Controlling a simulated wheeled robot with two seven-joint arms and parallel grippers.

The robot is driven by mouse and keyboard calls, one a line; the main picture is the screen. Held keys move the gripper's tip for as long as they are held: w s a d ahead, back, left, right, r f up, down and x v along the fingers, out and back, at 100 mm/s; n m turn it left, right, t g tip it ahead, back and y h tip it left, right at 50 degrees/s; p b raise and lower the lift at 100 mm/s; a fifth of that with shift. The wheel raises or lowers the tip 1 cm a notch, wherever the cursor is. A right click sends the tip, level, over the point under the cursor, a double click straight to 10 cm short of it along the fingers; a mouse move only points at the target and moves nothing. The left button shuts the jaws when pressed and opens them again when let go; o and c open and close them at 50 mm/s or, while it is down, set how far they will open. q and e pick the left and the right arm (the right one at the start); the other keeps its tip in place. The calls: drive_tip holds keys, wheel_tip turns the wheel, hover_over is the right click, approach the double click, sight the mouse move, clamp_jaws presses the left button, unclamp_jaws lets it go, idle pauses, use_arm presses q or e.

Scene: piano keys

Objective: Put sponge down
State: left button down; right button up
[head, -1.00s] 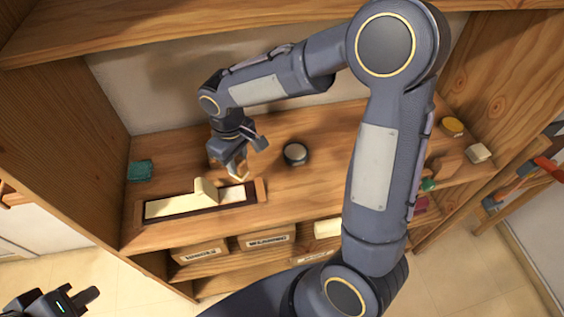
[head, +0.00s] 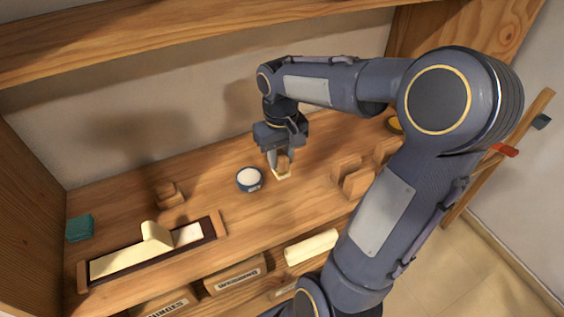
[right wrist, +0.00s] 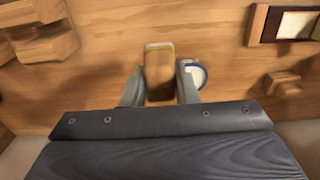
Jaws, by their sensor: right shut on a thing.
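My right gripper (head: 279,160) is shut on a small tan block with a pale lower edge, which I take as the sponge (head: 282,174). In the right wrist view the sponge (right wrist: 158,74) sits between the two fingers (right wrist: 160,88), its pale end pointing away from the wrist. It is low over the wooden shelf top (head: 215,165); I cannot tell whether it touches. A round container with white contents (head: 249,178) stands just left of the gripper; it also shows close beside a finger in the right wrist view (right wrist: 196,74). My left gripper is out of view.
A dark tray with wooden ends (head: 221,222) holds pale key pieces at the front left. A teal block (head: 80,228) and a small wooden block (head: 171,194) stand near it. Wooden holders (head: 357,182) stand to the right. Boxes (head: 235,276) fill the lower shelf.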

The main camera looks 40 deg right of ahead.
drive_tip(key=w+d+f, duration=0.2)
drive_tip(key=w+d+f+p, duration=0.1)
drive_tip(key=w+d+f, duration=0.1)
drive_tip(key=f, duration=0.1)
drive_tip(key=w+d+f, duration=0.2)
drive_tip(key=shift+w+d+f+p, duration=0.2)
drive_tip(key=shift+d+f+p, duration=0.05)
drive_tip(key=shift+f+p, duration=0.15)
wheel_tip(320, 180, down, 3)
drive_tip(key=shift+w+f, duration=0.1)
drive_tip(key=shift+f, duration=0.15)
drive_tip(key=o, duration=0.9)
drive_tip(key=shift+o, duration=0.3)
